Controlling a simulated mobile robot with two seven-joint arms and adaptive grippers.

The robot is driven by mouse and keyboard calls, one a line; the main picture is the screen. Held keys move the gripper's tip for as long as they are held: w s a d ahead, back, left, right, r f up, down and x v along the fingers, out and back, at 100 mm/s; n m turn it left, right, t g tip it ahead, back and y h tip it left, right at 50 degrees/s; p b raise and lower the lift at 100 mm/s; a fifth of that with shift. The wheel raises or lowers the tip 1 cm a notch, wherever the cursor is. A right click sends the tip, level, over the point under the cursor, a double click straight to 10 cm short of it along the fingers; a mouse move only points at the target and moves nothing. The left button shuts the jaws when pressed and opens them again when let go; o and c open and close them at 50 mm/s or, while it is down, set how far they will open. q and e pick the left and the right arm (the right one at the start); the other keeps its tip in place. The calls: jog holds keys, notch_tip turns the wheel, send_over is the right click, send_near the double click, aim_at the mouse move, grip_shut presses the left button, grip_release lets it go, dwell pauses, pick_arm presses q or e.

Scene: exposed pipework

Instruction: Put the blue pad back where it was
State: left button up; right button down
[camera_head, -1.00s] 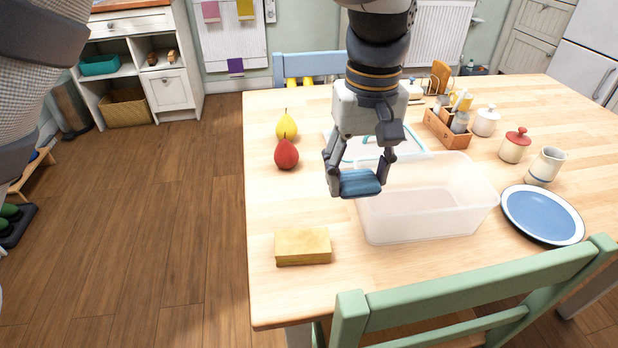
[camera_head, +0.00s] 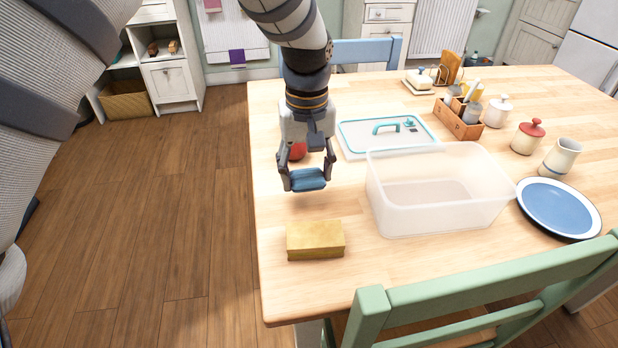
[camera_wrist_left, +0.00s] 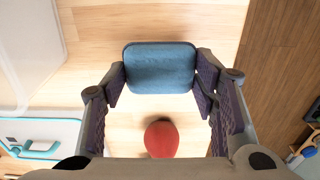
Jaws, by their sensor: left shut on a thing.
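My left gripper (camera_head: 307,178) is shut on the blue pad (camera_head: 308,180), gripping it by its two ends. The pad is held level above the table, left of the clear plastic container and behind the yellow sponge-like block (camera_head: 315,240). In the left wrist view the blue pad (camera_wrist_left: 160,67) spans between the two fingers, with bare wood around it. A red fruit (camera_head: 298,151) is mostly hidden behind the gripper; it also shows in the left wrist view (camera_wrist_left: 161,138). My right gripper is not in view.
The open clear container (camera_head: 440,205) stands right of the gripper, with its teal-edged lid (camera_head: 360,138) behind. A blue plate (camera_head: 558,207) lies farther right. A green chair (camera_head: 480,290) is at the near edge. Bare table lies around the yellow block.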

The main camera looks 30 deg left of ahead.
aim_at(303, 185)
pick_arm(q)
jog(key=shift+a+f, duration=0.3)
jog(key=shift+f, duration=0.05)
jog(key=shift+w+a+f, duration=0.1)
jog(key=shift+a+f, duration=0.1)
jog(key=shift+f, duration=1.45)
jog(key=shift+f, duration=0.1)
jog(key=o, duration=1)
jog(key=shift+f, duration=0.1)
notch_tip(303, 185, up, 12)
jog(key=shift+r+p, duration=0.25)
jog(key=shift+p, duration=0.05)
jog(key=shift+f, duration=0.1)
